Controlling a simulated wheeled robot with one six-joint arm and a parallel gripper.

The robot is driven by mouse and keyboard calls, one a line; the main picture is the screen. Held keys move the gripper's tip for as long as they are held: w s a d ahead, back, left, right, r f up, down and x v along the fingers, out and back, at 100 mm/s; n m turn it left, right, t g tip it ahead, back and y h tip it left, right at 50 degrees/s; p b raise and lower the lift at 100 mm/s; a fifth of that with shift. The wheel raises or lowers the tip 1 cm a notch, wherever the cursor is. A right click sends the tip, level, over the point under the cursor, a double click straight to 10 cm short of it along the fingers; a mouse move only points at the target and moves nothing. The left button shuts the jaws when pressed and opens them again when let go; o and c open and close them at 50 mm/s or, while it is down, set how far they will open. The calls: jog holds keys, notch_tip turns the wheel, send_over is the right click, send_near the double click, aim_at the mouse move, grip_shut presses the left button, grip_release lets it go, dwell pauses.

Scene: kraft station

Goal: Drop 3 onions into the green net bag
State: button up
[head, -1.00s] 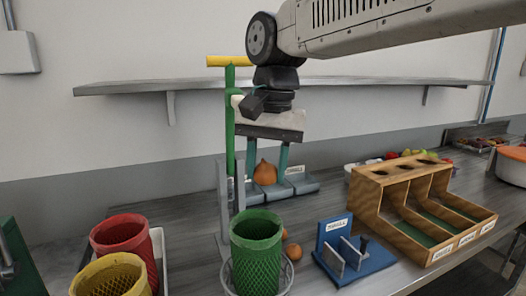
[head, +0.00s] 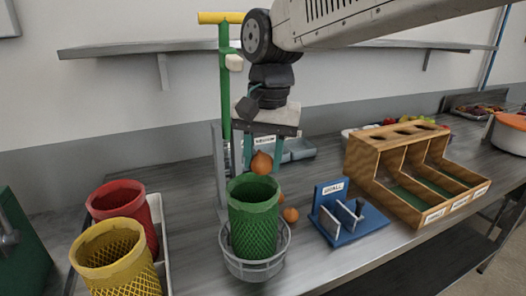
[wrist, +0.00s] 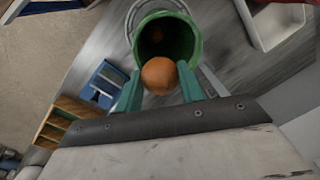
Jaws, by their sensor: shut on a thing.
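My gripper (head: 262,160) is shut on an onion (head: 261,163), just above the back part of the rim of the green net bag (head: 254,222). In the wrist view the held onion (wrist: 160,76) sits between the teal fingertips, at the near edge of the bag's open mouth (wrist: 168,37). Something brownish shows dimly down inside the bag; I cannot tell surely what it is. The bag stands upright in a round wire holder (head: 256,268). One loose onion (head: 290,215) lies on the counter right of the bag, and another shows partly behind the bag (head: 281,199).
A yellow net bag (head: 117,262) and a red one (head: 124,215) stand in a white tray at left. A green post (head: 225,90) rises behind the green bag. A blue labelled stand (head: 345,222) and a wooden compartment box (head: 400,178) are at right.

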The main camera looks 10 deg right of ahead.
aim_at(266, 154)
jog(key=o, duration=1)
jog(key=shift+o, duration=0.2)
jog(key=r, duration=0.8)
jog(key=shift+s+d, duration=0.1)
jog(key=shift+d, duration=0.2)
jog(key=shift+f, duration=0.1)
